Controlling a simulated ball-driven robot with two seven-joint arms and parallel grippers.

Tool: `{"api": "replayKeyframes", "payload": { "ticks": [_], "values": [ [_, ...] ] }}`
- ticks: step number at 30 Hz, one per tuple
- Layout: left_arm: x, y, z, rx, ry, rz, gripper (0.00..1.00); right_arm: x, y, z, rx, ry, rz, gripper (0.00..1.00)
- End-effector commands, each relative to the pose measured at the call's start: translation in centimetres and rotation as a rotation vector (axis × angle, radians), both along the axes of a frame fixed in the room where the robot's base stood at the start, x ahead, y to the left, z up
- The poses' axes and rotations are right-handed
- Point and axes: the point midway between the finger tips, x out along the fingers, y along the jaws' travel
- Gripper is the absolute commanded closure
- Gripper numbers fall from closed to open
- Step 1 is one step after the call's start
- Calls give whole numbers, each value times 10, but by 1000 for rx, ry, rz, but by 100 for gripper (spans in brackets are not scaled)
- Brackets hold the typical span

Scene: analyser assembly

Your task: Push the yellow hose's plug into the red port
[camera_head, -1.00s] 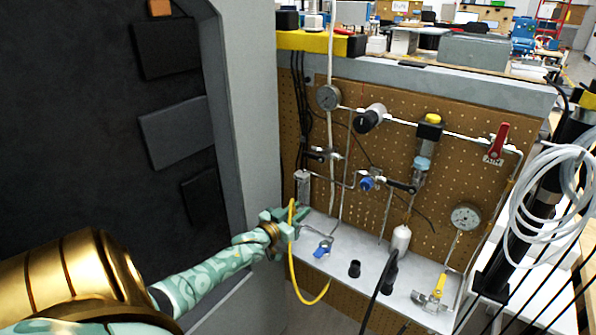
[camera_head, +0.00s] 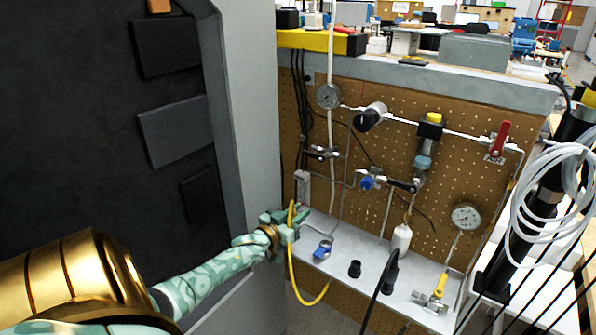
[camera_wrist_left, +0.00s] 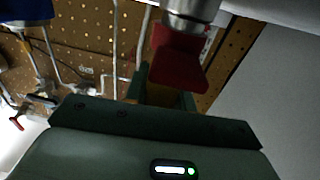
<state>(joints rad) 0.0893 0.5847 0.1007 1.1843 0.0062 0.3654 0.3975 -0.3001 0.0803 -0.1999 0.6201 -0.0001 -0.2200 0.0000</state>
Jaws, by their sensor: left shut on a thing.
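The yellow hose (camera_head: 292,268) hangs in a loop below my left gripper (camera_head: 296,220), which is shut on its upper end beside the grey cabinet edge. The plug is hidden between the fingers in the head view. In the left wrist view, a dim yellowish-brown piece, likely the hose end, shows between the fingers of my left gripper (camera_wrist_left: 165,92). A red block (camera_wrist_left: 178,62) under a metal cylinder stands right at the fingertips there. It may be the red port; I cannot tell whether the plug touches it. No red port is clear in the head view.
The pegboard panel (camera_head: 290,125) carries pipes, gauges and valves, with a red-handled valve (camera_head: 502,136) at the right. A grey shelf (camera_head: 335,262) below holds a blue-handled valve (camera_head: 322,250) close to the gripper. The tall grey cabinet (camera_head: 245,120) stands close on the left.

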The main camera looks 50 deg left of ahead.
Motion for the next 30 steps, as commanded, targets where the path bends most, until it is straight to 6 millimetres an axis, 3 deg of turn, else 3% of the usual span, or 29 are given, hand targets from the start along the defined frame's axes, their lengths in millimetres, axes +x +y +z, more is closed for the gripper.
{"api": "replayKeyframes", "payload": {
  "ticks": [5,6,8,20,23,30],
  "values": [
    [0,0,-1,0,1,0,98,0,0,0,0,0,0,64],
    [0,0,-1,0,1,0,67,0,0,0,0,0,0,64],
    [0,0,-1,0,1,0,50,0,0,0,0,0,0,64],
    [-9,-2,0,-1,3,0,50,1,0,5,0,-3,0,64],
    [-27,-4,2,-1,3,0,50,4,0,12,0,-9,0,64],
    [-92,-14,3,-3,3,1,50,9,0,31,0,-22,0,64]
  ]
}}
